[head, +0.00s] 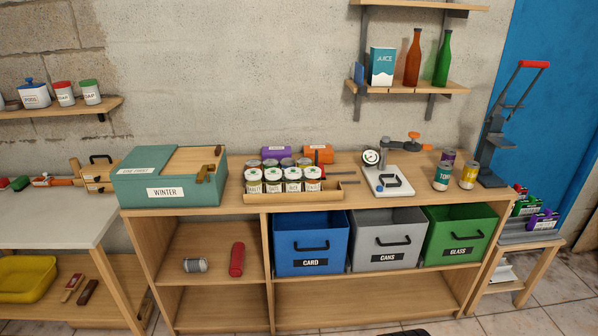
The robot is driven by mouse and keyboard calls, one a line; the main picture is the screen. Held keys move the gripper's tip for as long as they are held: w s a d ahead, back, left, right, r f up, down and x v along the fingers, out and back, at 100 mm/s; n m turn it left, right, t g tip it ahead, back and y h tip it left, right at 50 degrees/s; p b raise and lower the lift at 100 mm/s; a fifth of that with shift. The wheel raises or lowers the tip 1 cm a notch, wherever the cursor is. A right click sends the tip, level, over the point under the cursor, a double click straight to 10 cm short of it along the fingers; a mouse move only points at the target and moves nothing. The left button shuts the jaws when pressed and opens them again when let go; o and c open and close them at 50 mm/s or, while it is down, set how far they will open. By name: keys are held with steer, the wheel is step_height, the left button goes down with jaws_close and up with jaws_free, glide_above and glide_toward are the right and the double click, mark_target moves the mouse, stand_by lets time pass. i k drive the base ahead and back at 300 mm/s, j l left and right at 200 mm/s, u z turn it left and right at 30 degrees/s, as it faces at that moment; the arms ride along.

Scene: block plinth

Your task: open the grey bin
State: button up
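The grey bin (386,256), labelled CANS, sits in the upper right bay of the wooden workbench. It stands between a blue bin (310,242) labelled CARD and a green bin (460,232) labelled GLASS. It has a dark handle (393,241) on its front, above the label. Its front is about level with those of its neighbours, under the worktop's front edge. Only a strip of its inside shows above the front wall, and its contents cannot be made out. My gripper is not in view.
The worktop (355,207) carries a teal WINTER box (165,192), a tray of jars (295,198), a can press (389,180) and several loose cans. The shelf (370,292) below the bins is empty. No obstacle shows directly before the grey bin's front.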

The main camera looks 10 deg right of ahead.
mark_target(380, 238)
steer(key=i+l+z, duration=0.1)
steer(key=i+l, duration=0.4)
steer(key=i, duration=0.35)
steer(key=k+l+z, duration=0.05)
